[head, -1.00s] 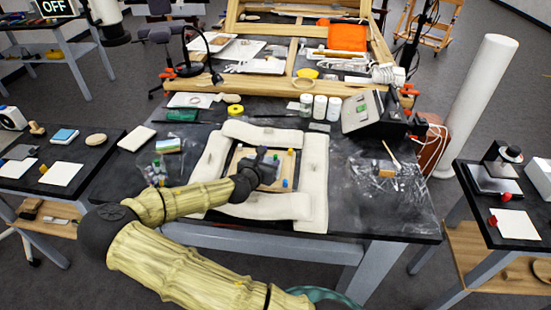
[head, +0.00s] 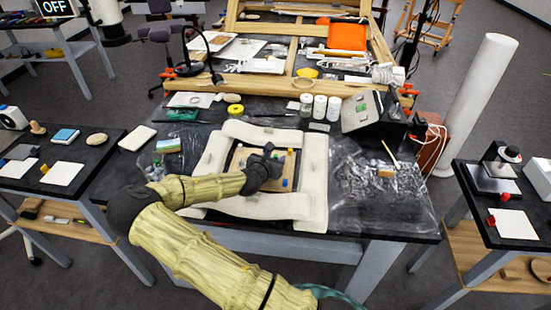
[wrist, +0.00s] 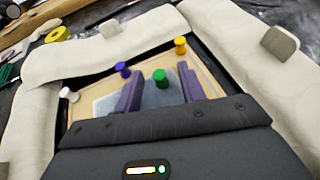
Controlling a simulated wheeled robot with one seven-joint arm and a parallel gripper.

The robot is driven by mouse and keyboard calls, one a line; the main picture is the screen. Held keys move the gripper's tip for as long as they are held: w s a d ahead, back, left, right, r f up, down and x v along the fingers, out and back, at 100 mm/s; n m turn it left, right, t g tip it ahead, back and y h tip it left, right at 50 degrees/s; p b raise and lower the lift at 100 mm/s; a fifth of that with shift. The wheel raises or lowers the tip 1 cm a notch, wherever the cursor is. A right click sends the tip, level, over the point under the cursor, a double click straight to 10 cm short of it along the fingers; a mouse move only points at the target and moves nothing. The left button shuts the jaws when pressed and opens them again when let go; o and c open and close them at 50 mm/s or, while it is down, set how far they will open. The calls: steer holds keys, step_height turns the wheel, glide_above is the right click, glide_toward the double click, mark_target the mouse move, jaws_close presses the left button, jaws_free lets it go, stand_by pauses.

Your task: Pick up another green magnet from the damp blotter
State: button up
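A green magnet (wrist: 160,78) stands on the grey damp blotter (wrist: 112,103) in the wrist view, between my gripper's two purple fingers. My gripper (wrist: 160,88) is open, with a finger on each side of the green magnet and gaps to it. In the head view my gripper (head: 272,160) is over the wooden board inside the white padded frame, and it hides the blotter and the green magnet there. A blue or purple magnet (wrist: 122,69), a yellow magnet (wrist: 181,45) and a white magnet (wrist: 69,95) stand around the blotter.
White padded rolls (head: 265,132) ring the wooden board (wrist: 205,78). Small grey blocks (wrist: 279,43) rest on the rolls. A yellow tape roll (head: 235,109), white-capped jars (head: 320,107) and a grey box (head: 362,112) stand behind. Crumpled clear plastic (head: 385,195) lies to the right.

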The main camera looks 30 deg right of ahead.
steer(key=shift+c, duration=0.4)
jaws_close()
steer(key=shift+r, duration=0.1)
step_height(320, 180, up, 10)
stand_by(0.3)
stand_by(0.4)
